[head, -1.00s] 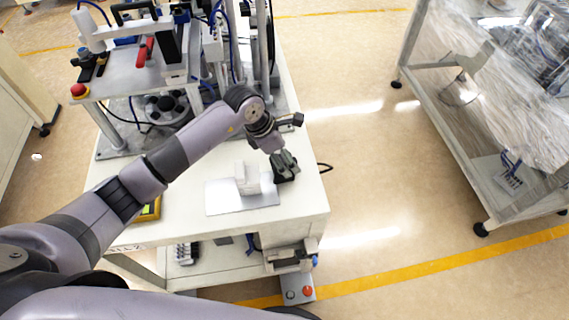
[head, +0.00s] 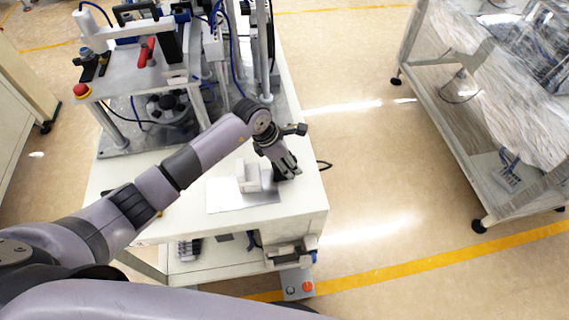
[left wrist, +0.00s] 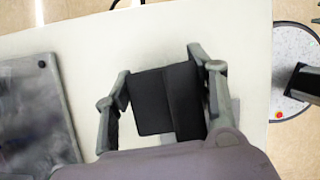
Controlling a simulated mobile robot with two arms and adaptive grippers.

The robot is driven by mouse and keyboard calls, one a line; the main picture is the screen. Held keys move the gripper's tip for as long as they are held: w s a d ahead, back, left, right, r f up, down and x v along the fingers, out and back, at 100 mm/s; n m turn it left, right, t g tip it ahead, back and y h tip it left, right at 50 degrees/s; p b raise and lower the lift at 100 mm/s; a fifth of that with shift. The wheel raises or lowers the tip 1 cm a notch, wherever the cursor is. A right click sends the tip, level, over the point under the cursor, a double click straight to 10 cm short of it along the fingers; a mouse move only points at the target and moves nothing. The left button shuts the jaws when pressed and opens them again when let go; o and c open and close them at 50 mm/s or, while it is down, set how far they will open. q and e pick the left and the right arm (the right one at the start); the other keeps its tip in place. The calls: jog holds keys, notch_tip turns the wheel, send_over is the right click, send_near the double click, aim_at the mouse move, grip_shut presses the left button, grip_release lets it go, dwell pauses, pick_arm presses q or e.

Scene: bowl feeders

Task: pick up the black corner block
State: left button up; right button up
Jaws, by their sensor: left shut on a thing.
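The black corner block (left wrist: 160,100) sits between the two fingers of my left gripper (left wrist: 162,82) in the left wrist view, with a finger against each side. In the head view my left gripper (head: 287,174) points down at the right part of the white table, and the block is mostly hidden under it. The left gripper is shut on the block. I cannot tell whether the block is still touching the table. My right gripper is not in view.
The table's right edge (head: 318,150) is close by. A machine with a red emergency button (head: 81,90) stands at the back left. A wrapped cart (head: 455,120) is at the right.

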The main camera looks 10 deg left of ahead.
pick_arm(q)
jog(key=c, duration=0.3)
jog(key=shift+c, duration=0.2)
